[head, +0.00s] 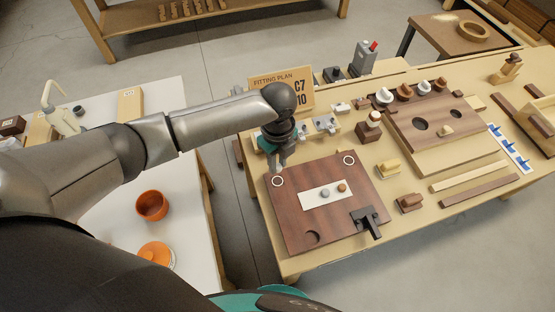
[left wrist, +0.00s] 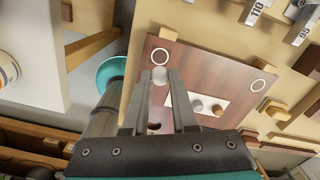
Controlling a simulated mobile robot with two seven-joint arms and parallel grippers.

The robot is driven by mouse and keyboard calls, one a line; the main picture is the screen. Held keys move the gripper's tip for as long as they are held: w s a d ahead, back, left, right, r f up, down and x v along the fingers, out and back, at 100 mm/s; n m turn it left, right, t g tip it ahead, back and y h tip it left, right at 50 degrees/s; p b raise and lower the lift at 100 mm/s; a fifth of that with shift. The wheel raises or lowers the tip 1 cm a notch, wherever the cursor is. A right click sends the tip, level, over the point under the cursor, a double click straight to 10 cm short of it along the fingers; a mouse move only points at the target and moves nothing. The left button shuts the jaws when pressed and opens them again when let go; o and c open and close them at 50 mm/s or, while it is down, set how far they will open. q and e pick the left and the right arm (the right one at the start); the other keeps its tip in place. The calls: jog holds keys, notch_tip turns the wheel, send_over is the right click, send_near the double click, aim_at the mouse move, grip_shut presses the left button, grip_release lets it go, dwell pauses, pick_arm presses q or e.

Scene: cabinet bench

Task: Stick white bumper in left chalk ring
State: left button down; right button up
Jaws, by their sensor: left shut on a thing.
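The dark brown board (head: 290,215) lies on the bench. Two chalk rings are drawn near its far edge, the left ring (head: 278,181) and the right ring (head: 349,160). My left gripper (head: 280,168) points down just above the left ring. In the left wrist view it is shut on a small pale bumper (left wrist: 159,76), which shows between the fingertips close to the left ring (left wrist: 160,57). I cannot tell whether the bumper touches the board. A white strip (head: 312,198) on the board carries a greyish bumper (head: 325,193) and a brown bumper (head: 342,188). My right gripper is out of view.
A black clamp (head: 369,222) grips the board's near right edge. A sign (head: 282,85) stands behind the board. A wooden block with several knobs (head: 440,115) and loose wooden pieces fill the right. A white table with an orange pot (head: 152,206) is at left.

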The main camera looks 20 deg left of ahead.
pick_arm(q)
jog(key=b, duration=0.5)
send_over(278, 181)
jog(key=shift+a+f, duration=0.1)
jog(key=shift+f, duration=2.85)
jog(key=shift+p, duration=0.55)
jog(key=c, duration=1.2)
grip_release()
jog(key=shift+c, duration=0.2)
grip_shut()
jog(key=shift+f, duration=0.4)
